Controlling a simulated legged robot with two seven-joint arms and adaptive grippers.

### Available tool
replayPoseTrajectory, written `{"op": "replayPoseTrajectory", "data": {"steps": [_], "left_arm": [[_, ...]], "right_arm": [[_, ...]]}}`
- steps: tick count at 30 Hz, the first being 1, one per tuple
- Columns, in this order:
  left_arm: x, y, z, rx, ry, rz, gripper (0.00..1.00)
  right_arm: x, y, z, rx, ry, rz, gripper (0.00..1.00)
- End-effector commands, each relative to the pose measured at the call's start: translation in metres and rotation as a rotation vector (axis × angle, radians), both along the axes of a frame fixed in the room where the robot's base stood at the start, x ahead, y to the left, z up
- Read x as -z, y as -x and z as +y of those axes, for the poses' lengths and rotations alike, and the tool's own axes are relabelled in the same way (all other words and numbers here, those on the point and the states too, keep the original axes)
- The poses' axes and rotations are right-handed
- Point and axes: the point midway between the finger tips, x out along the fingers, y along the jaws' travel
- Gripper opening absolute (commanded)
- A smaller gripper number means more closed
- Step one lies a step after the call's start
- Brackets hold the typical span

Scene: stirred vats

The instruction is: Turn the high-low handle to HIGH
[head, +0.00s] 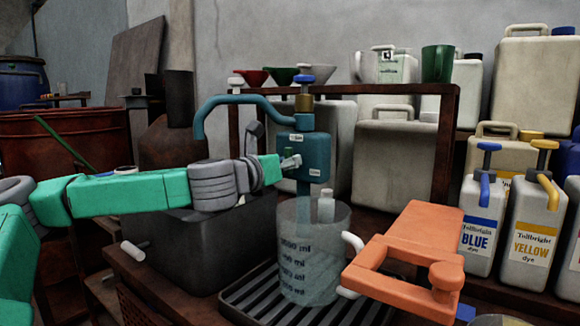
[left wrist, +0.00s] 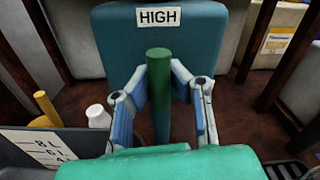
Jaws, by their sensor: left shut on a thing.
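The teal valve box (head: 313,152) hangs on a pipe above a clear measuring jug. It carries small white labels. In the left wrist view a HIGH label (left wrist: 158,17) is on the upper part of its face. The green handle (left wrist: 158,95) stands in front of that face, its top end below the label. My left gripper (head: 290,162) is at the front of the box, shut on the handle, with one finger on each side of it. The handle's exact setting is hard to tell. My orange right gripper (head: 344,265) is right of the jug, empty, its white fingers apart.
The jug (head: 315,255) stands on a black drip grate (head: 250,298) below the box. A curved teal pipe (head: 232,100) arches at its left. Blue and yellow dye jugs (head: 475,232) stand at the right. A dark tank (head: 205,245) sits below my left arm.

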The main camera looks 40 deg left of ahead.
Motion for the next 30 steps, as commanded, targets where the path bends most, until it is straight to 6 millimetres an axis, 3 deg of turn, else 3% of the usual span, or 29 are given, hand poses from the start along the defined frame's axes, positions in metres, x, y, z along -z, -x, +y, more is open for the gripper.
{"op": "replayPoseTrajectory", "data": {"steps": [14,15,17,18,26,30], "left_arm": [[0.0035,0.0002,0.0004,-0.001,0.02,0.005,0.0],[0.0034,0.0002,0.0005,-0.001,0.02,0.005,0.16],[0.0031,0.0002,0.0006,-0.001,0.02,0.004,0.38],[0.0027,0.0002,0.0007,-0.001,0.018,0.003,0.4],[0.0009,0.0002,0.0004,-0.002,0.017,0.0,0.4],[0.0004,0.0096,-0.0002,-0.001,0.02,-0.002,0.4]], "right_arm": [[0.001,-0.0001,0.0,0.0,0.0,0.0,0.0],[0.001,-0.0001,0.0,0.0,0.0,0.0,0.0],[0.0009,0.0,0.0,0.0,0.0,0.0,0.0],[0.0009,0.0,0.0,0.0,0.0,0.0,0.0],[0.0009,0.0,0.0,0.0,0.0,0.0,0.0],[0.0008,0.001,-0.0006,0.0,-0.001,-0.002,0.0]]}}
